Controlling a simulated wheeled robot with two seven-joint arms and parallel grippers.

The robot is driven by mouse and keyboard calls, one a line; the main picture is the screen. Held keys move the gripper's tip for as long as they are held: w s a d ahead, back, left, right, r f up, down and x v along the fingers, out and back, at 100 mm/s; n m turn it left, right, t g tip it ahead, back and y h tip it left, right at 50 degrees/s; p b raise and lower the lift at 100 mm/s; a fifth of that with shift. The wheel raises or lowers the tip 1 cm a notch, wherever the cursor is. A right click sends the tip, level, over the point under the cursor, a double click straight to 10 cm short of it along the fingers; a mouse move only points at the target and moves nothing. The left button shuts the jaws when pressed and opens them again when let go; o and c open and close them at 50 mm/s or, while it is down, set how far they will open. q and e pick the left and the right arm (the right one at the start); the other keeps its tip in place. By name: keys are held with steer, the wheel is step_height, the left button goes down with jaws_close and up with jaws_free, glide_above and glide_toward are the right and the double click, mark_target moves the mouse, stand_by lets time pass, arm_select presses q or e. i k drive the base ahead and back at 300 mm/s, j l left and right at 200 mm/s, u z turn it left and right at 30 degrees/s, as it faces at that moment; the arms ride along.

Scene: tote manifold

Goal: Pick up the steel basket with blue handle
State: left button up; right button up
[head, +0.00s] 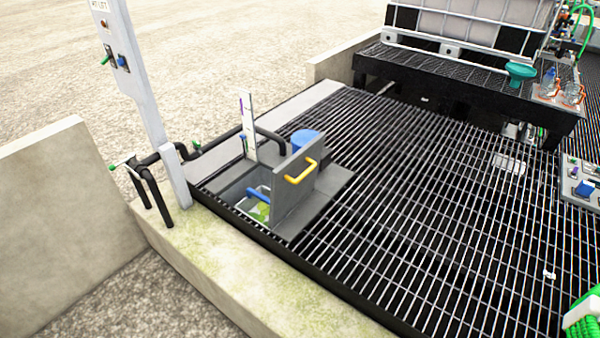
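A blue handle (258,195) shows in the head view inside a square opening in the deck, left of the middle. The steel basket itself is mostly hidden in the opening by the rim and a grey upright plate. Something yellow-green (262,213) lies low in the opening, beneath the handle. Neither of my grippers is in view.
A blue cylinder (305,140) stands behind the plate. A white marked strip (248,127) and black pipe are beside the opening. A grey post (140,85) with switches stands to the left. Open grating (430,210) spreads right.

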mark_target(249, 204)
steer(key=i+j+z, duration=0.2)
steer(key=j, duration=0.3)
steer(key=i+j+z, duration=0.1)
steer(key=j+z, duration=0.15)
steer(key=j, duration=0.25)
steer(key=i+j+z, duration=0.2)
steer(key=j, duration=0.3)
steer(key=j+z, duration=0.2)
steer(key=j, duration=0.35)
steer(key=k, duration=0.05)
